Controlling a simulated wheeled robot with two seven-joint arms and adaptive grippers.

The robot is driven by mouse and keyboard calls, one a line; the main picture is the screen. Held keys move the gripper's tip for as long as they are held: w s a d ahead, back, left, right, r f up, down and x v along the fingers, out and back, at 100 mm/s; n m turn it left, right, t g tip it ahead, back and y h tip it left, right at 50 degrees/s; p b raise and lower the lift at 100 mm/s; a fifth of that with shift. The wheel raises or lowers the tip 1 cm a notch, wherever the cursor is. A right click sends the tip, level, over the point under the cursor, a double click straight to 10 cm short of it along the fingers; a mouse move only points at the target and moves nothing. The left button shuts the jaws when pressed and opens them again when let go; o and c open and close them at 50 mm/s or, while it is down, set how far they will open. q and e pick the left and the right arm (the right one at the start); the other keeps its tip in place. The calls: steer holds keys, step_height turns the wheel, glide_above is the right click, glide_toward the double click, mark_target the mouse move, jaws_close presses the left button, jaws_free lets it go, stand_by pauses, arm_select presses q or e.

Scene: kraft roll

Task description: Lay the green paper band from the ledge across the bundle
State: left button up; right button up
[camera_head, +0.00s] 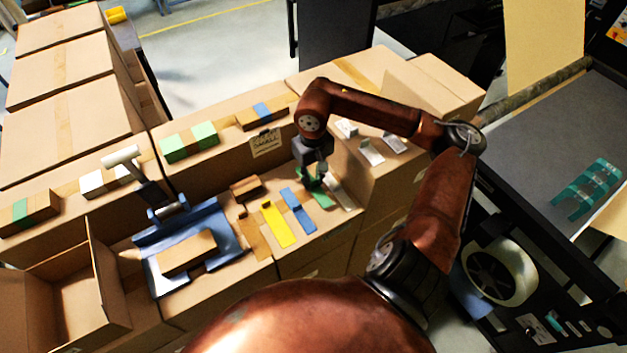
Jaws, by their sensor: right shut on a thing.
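My right gripper (313,172) points down over the row of bands and is shut on the green paper band (321,199). The band's upper end is at the fingers, and its lower part lies at or just above the cardboard ledge (310,234); I cannot tell if it is lifted. The bundle, a brown kraft block (187,254), lies on a pale plate in the blue fixture (217,226), left of the gripper. No band shows across it. My left gripper is not in view.
Blue (298,210), yellow (278,224) and brown (254,238) bands lie left of the green one, and a pale band (340,193) lies to its right. A white-handled lever (122,156) rises behind the fixture. An open carton (75,291) stands at left.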

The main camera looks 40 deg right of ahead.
steer(key=shift+d+f+p, duration=0.1)
steer(key=shift+f+p, duration=0.2)
steer(key=shift+f, duration=0.6)
steer(key=shift+f, duration=0.1)
steer(key=o, duration=0.7)
steer(key=shift+o, duration=0.2)
